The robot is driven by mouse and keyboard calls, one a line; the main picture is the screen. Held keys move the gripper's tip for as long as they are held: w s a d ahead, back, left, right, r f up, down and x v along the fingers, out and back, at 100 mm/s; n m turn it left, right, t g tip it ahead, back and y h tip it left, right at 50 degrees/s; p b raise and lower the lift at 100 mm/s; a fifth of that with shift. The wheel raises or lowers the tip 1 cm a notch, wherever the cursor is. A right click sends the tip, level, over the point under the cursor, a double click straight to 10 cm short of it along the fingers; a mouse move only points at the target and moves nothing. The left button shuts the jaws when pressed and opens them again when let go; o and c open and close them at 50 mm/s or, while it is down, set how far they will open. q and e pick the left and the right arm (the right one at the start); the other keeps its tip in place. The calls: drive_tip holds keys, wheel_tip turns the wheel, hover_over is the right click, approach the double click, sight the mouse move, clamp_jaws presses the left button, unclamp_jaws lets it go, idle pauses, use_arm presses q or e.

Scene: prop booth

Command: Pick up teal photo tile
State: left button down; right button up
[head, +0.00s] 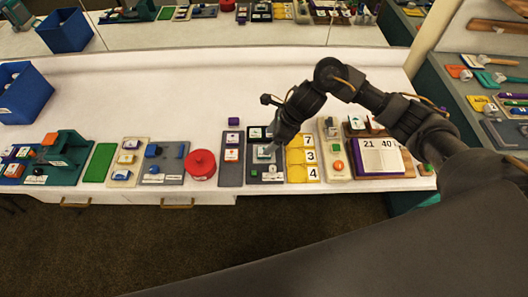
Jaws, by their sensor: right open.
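My right gripper (269,150) reaches down from the right over a narrow dark grey board (266,178) near the table's front edge. Its jaws are open, with the fingertips at or just above a small pale, teal-tinted tile (263,155) on that board. This looks like the teal photo tile, but it is partly hidden by the gripper, and I cannot tell whether the fingers touch it. My left gripper is not in view.
A red round pot (201,164) and a grey board with white tiles (231,172) stand to the left. The white table (180,100) is clear behind. A blue bin (24,97) stands far left.

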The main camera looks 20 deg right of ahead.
drive_tip(key=shift+n+g+h, duration=0.4)
drive_tip(key=shift+n+h, duration=0.1)
drive_tip(key=shift+n, duration=0.3)
drive_tip(key=f, duration=0.2)
drive_tip(key=w+f+p, duration=0.1)
drive_tip(key=f, duration=0.1)
drive_tip(key=shift+d+f, duration=0.1)
drive_tip(key=shift+d, duration=0.25)
drive_tip(key=shift+a+f, duration=0.1)
drive_tip(key=shift+f, duration=0.2)
drive_tip(key=shift+w+p+x, duration=0.2)
drive_tip(key=shift+p+x, duration=0.35)
drive_tip(key=shift+x, duration=0.6)
drive_tip(key=shift+w+p+x, duration=0.2)
drive_tip(key=shift+p+x, duration=0.3)
drive_tip(key=shift+x, duration=0.65)
drive_tip(key=shift+d, duration=0.2)
drive_tip(key=shift+c, duration=0.4)
drive_tip(key=c, duration=1)
